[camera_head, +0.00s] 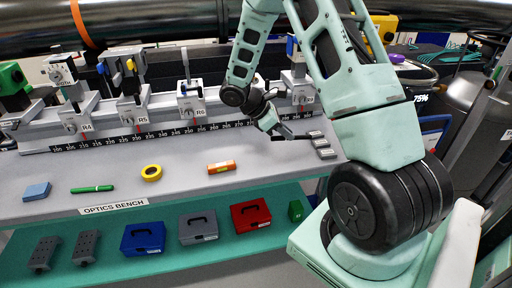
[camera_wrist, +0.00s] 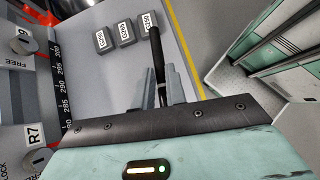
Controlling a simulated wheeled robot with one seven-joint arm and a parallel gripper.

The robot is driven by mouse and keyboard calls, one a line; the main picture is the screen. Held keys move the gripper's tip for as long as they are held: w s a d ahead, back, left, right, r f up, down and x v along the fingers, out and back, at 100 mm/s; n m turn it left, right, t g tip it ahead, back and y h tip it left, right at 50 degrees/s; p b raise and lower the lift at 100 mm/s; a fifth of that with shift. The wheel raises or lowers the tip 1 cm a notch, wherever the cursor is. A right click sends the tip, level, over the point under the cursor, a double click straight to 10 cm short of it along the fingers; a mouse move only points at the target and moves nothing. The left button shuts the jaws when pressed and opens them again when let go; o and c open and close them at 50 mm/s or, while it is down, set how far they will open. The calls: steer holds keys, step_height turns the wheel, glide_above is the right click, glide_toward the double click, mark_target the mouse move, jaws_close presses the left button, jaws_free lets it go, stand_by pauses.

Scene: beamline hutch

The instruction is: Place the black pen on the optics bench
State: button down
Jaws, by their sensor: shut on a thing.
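My gripper (camera_head: 283,134) is over the right part of the optics bench (camera_head: 185,158), near the rail. In the wrist view my gripper (camera_wrist: 162,92) is shut on the black pen (camera_wrist: 157,50), which sticks out beyond the fingertips. The pen's lower part is hidden between the fingers. In the wrist view the grey bench top (camera_wrist: 95,85) is below and left of the pen. I cannot tell whether the pen touches the bench.
Several small grey labelled blocks (camera_wrist: 124,33) lie close to the pen's tip. A rail with carriages (camera_head: 134,113) runs behind. Bench top between them is clear.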

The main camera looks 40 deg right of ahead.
step_height(320, 180, down, 9)
steer(key=shift+f+p, duration=0.1)
steer(key=shift+p, duration=0.2)
steer(key=c, duration=1.4)
jaws_free()
steer(key=shift+c, duration=0.2)
steer(key=b+v, duration=0.2)
steer(key=v, duration=1)
steer(key=s+a+r+t+y, duration=0.2)
steer(key=s+a+r, duration=0.1)
steer(key=a, duration=0.7)
steer(key=s+a+r+t+y, duration=0.1)
steer(key=s+a+r, duration=0.2)
steer(key=a, duration=0.7)
steer(key=s+a+r+m+t+y, duration=0.1)
steer(key=s+a+r+y, duration=0.1)
steer(key=s+a, duration=0.4)
steer(key=s+a+r+m+t+y, duration=0.1)
steer(key=s+a+r+y, duration=0.1)
steer(key=s+a, duration=0.5)
steer(key=s, duration=0.2)
steer(key=shift+s+a+m+t+y, duration=0.3)
steer(key=shift+s, duration=0.1)
